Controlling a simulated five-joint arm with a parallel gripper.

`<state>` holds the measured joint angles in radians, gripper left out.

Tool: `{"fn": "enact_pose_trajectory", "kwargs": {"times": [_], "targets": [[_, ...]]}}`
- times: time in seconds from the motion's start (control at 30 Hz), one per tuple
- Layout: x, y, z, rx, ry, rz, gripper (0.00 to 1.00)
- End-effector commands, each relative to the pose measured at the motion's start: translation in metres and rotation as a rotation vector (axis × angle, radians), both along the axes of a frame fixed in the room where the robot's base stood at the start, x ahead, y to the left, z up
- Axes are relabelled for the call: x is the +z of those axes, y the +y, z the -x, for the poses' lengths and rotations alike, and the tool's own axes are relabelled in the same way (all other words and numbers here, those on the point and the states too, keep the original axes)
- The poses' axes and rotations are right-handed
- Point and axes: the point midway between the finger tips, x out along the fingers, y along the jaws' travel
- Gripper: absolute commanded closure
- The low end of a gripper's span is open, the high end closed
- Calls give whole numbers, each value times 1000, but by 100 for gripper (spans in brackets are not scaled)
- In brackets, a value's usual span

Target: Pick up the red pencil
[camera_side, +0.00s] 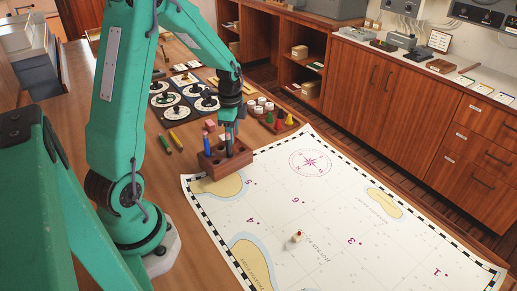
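A brown wooden pencil block (216,172) with several holes stands at the chart's upper left corner. A blue pencil (206,145) stands upright in it on the left. A small red bit, apparently the red pencil (222,138), shows right at my gripper's fingers; most of it is hidden. My gripper (229,142) points down over the block, its fingers low among the holes. The fingers are too small and overlapped to show whether they are open or closed on the pencil.
A green pencil (165,144) and a yellow pencil (176,140) lie on the table left of the block. Black dials (182,100) lie behind. Colored pegs (279,121) and white cylinders (260,105) stand to the right. The chart (330,220) holds a small white die (297,237).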

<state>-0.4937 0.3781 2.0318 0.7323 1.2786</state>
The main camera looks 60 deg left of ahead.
Motion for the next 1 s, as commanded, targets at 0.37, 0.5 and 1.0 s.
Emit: {"fn": "enact_pose_trajectory", "kwargs": {"times": [0.37,0.5,1.0], "targets": [[0,0,0,0,-1,-1,96],[0,0,0,0,-1,-1,100],[16,0,-1,0,-4,-2,100]]}}
